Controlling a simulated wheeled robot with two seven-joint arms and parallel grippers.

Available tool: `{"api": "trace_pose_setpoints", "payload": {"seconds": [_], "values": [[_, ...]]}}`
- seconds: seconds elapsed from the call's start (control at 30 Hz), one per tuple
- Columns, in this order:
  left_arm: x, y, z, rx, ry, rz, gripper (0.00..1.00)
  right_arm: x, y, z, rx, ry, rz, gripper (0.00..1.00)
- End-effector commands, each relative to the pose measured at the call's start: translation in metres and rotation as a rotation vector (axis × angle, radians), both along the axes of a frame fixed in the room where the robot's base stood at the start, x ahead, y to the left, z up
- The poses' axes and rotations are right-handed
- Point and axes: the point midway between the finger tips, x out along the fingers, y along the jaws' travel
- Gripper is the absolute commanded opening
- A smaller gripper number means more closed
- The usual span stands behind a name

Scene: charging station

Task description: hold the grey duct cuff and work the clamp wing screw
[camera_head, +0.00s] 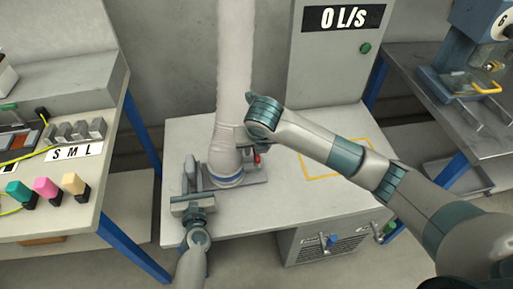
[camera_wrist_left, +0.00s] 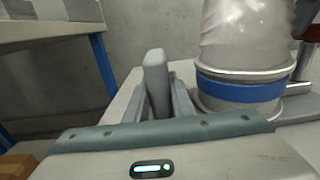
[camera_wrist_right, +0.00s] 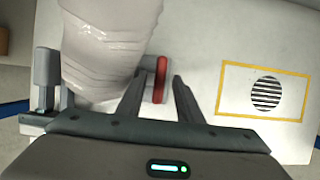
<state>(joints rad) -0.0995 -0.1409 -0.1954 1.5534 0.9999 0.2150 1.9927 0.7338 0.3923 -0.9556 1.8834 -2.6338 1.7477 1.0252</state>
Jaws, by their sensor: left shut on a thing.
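A pale, wrinkled duct (camera_head: 232,80) hangs down to a round collar with a blue band (camera_head: 226,181) on the table; the band also shows in the left wrist view (camera_wrist_left: 240,92). An upright grey block (camera_wrist_left: 157,80) stands left of the collar. My left gripper (camera_wrist_left: 160,90) is shut on this block. I cannot tell how the block joins the duct. The red wing screw (camera_wrist_right: 160,79) is beside the duct, on its right. My right gripper (camera_wrist_right: 159,78) is open, with the red screw between its fingers; contact is not clear. In the head view my right wrist partly hides the screw (camera_head: 257,157).
A grey cabinet (camera_head: 335,65) with a "0 L/s" display stands behind. A left bench (camera_head: 60,215) carries coloured plugs and S, M, L blocks. A right bench (camera_head: 420,65) holds a blue machine.

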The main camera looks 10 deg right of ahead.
Motion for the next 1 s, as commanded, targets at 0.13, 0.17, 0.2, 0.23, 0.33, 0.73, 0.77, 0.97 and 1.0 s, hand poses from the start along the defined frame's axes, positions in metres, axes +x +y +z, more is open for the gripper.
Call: {"api": "trace_pose_setpoints", "payload": {"seconds": [0.13, 0.17, 0.2, 0.23, 0.33, 0.73, 0.77, 0.97, 1.0], "values": [[0.0, 0.0, 0.0, 0.0, 0.0, 0.0, 0.0, -0.004, 0.0, 0.012, 0.002, -0.001, 0.001, 0.33], [0.0, 0.0, 0.0, 0.0, 0.0, 0.0, 0.0, -0.005, 0.0, 0.015, 0.002, -0.002, 0.001, 0.33], [0.0, 0.0, 0.0, 0.0, 0.0, 0.0, 0.0, -0.007, 0.0, 0.02, 0.002, -0.003, 0.001, 0.33], [0.0, 0.0, 0.0, 0.0, 0.0, 0.0, 0.0, -0.009, 0.0, 0.025, 0.001, -0.004, 0.0, 0.33], [0.0, 0.0, 0.0, 0.0, 0.0, 0.0, 0.0, -0.015, 0.001, 0.04, 0.002, -0.004, 0.002, 0.33], [0.0, 0.0, 0.0, 0.0, 0.0, 0.0, 0.0, -0.039, 0.0, 0.099, 0.0, -0.005, 0.001, 0.33], [0.0, 0.0, 0.0, 0.0, 0.0, 0.0, 0.0, -0.04, 0.0, 0.101, 0.0, -0.004, 0.0, 0.33], [0.0, 0.0, 0.0, 0.0, 0.0, 0.0, 0.0, -0.044, 0.0, 0.108, 0.0, -0.002, 0.0, 0.33], [0.0, 0.0, 0.0, 0.0, 0.0, 0.0, 0.0, -0.044, 0.0, 0.108, 0.0, -0.002, 0.0, 0.33]]}}
